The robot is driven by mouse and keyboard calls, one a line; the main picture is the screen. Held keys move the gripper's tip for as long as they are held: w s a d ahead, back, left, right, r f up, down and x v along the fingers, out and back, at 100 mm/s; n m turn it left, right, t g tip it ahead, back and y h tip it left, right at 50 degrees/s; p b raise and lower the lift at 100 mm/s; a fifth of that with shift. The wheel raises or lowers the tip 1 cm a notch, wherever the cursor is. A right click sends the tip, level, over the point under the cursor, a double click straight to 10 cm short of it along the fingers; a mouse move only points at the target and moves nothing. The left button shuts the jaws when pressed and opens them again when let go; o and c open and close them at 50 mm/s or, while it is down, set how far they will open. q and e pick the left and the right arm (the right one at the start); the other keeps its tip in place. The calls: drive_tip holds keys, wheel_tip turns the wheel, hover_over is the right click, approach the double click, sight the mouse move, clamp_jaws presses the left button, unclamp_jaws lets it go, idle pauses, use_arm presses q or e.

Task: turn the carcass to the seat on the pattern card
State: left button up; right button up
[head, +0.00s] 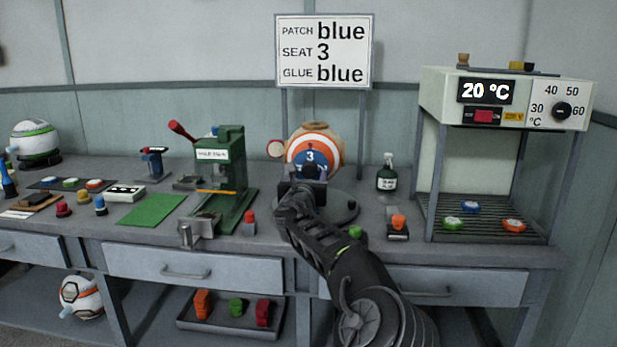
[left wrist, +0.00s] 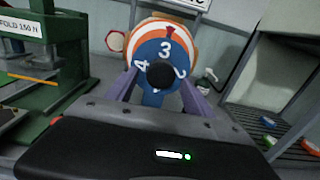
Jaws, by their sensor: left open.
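The carcass (head: 322,138) is an orange and white ball with a blue numbered face, on a round stand at the back of the bench. In the left wrist view the face (left wrist: 151,53) has 3 at the top, 4 at left and 2 at right. A red pointer (left wrist: 171,31) stands above the 3. A dark round knob (left wrist: 161,76) sits at the face's middle. My left gripper (head: 309,177) is open in front of the carcass, its fingers either side of the knob; contact cannot be told. The pattern card (head: 323,51) reads patch blue, seat 3, glue blue.
A green press (head: 228,165) stands left of the carcass. A dark green bottle (head: 387,175) stands right of it. Further right is a heater (head: 503,99) showing 20 °C, with coloured patches on its rack (head: 485,229). Small stamps and a green mat (head: 153,210) lie left.

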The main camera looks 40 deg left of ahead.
use_arm(q)
drive_tip(key=v, duration=0.6)
drive_tip(key=shift+s+d, duration=0.25)
idle(0.3)
